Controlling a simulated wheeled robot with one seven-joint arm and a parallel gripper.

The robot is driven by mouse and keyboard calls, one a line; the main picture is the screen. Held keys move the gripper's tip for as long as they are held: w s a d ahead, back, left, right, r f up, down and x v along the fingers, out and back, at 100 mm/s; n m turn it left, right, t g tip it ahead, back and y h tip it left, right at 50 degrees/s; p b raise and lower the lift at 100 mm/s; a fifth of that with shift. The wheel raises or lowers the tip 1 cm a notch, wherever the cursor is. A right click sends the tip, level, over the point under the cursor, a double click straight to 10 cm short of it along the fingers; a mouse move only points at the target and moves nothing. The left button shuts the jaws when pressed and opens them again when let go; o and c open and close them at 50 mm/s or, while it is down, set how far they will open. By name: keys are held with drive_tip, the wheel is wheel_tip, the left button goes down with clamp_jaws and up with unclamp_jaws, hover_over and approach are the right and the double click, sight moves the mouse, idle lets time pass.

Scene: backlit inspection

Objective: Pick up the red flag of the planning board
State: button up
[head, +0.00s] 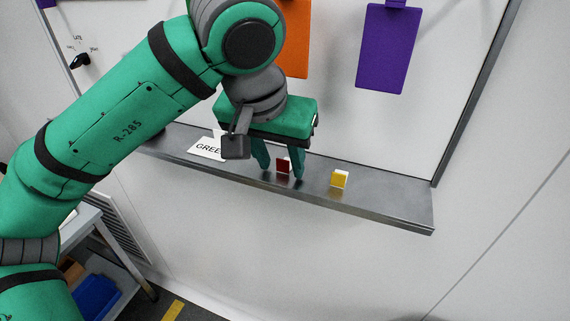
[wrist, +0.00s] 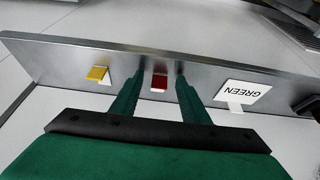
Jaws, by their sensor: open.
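The red flag (head: 283,165) is a small block standing on the metal ledge (head: 390,205) below the white planning board (head: 340,120). In the wrist view the red flag (wrist: 159,82) lies between the two fingers. My gripper (head: 281,174) is open, pointing down, with one green finger on each side of the flag. The gripper also shows in the wrist view (wrist: 158,76), with gaps visible between the flag and both fingers. I cannot tell exactly how deep the fingertips reach around it.
A yellow flag (head: 339,179) stands on the ledge to the right. A white card reading GREEN (wrist: 243,92) is on the ledge on the other side. Orange (head: 296,40) and purple (head: 387,50) panels hang on the board above. The ledge's right end is bare.

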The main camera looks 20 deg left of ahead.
drive_tip(key=c, duration=0.9)
